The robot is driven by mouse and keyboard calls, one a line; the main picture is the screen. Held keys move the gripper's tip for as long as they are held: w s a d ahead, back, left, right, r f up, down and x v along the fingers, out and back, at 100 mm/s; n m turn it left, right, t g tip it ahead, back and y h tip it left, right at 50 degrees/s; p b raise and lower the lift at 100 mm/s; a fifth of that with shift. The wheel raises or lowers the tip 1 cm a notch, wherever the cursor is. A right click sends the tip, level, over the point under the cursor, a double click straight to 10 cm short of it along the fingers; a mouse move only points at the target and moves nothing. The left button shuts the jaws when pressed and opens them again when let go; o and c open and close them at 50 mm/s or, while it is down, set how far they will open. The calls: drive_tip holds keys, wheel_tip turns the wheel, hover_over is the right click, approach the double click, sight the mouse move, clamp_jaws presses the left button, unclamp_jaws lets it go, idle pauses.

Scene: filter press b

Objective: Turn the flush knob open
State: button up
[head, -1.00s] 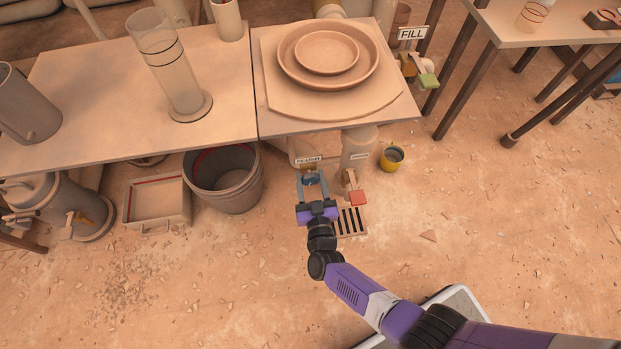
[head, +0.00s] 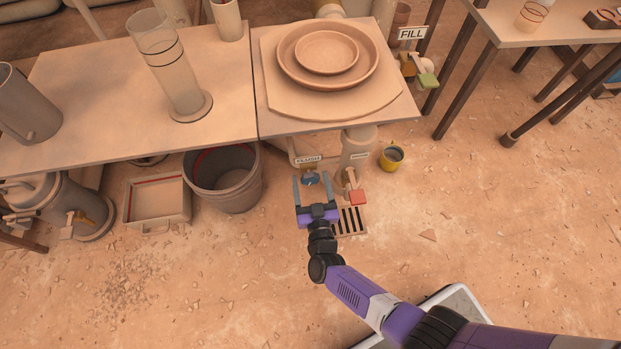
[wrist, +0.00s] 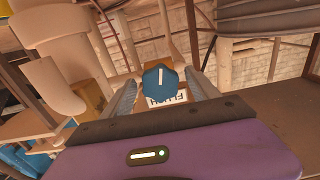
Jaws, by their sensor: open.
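The flush knob (head: 311,178) is a small blue knob under the front edge of the table, just below the FLUSH label (head: 308,161). In the wrist view the knob (wrist: 160,78) shows a white line on its face, and the label (wrist: 166,99) appears upside down behind it. My gripper (head: 312,180) is open, with one finger on each side of the knob. Gaps show between the fingers and the knob in the head view. In the wrist view the fingers (wrist: 162,95) also stand apart from it.
A red-handled valve (head: 357,196) is close to the right of my gripper, above a floor drain grate (head: 349,221). The table edge (head: 200,149) overhangs behind.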

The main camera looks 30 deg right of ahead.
drive_tip(key=p+v, duration=0.1)
drive_tip(key=v, duration=0.6)
drive_tip(key=shift+p, duration=0.3)
